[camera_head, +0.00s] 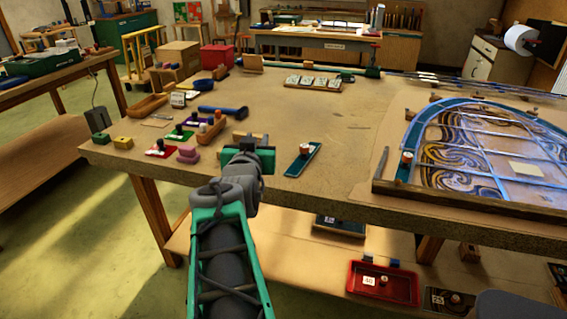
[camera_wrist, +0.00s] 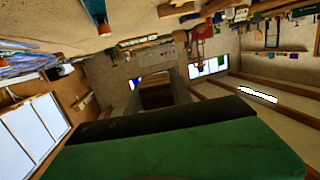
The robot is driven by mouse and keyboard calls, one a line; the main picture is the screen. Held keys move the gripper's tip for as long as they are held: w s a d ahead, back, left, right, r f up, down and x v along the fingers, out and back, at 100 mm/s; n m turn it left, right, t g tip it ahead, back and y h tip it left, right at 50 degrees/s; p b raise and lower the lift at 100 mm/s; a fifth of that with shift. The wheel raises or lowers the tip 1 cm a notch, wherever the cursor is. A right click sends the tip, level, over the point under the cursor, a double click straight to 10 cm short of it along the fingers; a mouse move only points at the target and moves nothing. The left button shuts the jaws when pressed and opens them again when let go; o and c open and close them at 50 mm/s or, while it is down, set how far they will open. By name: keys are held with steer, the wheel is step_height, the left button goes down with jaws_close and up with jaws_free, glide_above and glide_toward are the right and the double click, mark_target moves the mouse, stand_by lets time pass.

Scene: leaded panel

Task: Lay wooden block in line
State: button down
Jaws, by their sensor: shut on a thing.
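My gripper (camera_head: 250,150) is over the front part of the workbench, left of a teal tray. It is shut on a wooden block (camera_wrist: 157,95), which shows as a brown piece between the fingers in the wrist view. In the head view my gripper hides most of the block. I cannot tell whether it touches the bench top. At the bench's front left corner stand a green block (camera_head: 101,138), a yellow block (camera_head: 123,142) and a pink stepped piece (camera_head: 188,154). I cannot tell which pieces form the line.
The teal tray (camera_head: 303,159) with a knob lies just right of my gripper. Small red and green trays, a wooden tray (camera_head: 148,106) and a blue-handled tool (camera_head: 222,112) lie to the left. The leaded panel (camera_head: 480,150) fills the right.

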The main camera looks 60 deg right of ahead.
steer(key=s+d+f+m+g+h+b, duration=0.1)
steer(key=s+d+m+g, duration=0.2)
steer(key=s, duration=0.6)
glide_above(282, 164)
step_height(282, 164, down, 10)
steer(key=shift+r, duration=0.15)
step_height(282, 164, down, 3)
steer(key=shift+w+d+r+b, duration=0.1)
steer(key=shift+b, duration=0.2)
steer(key=shift+f, duration=0.45)
steer(key=c, duration=1.4)
jaws_free()
steer(key=shift+r, duration=0.1)
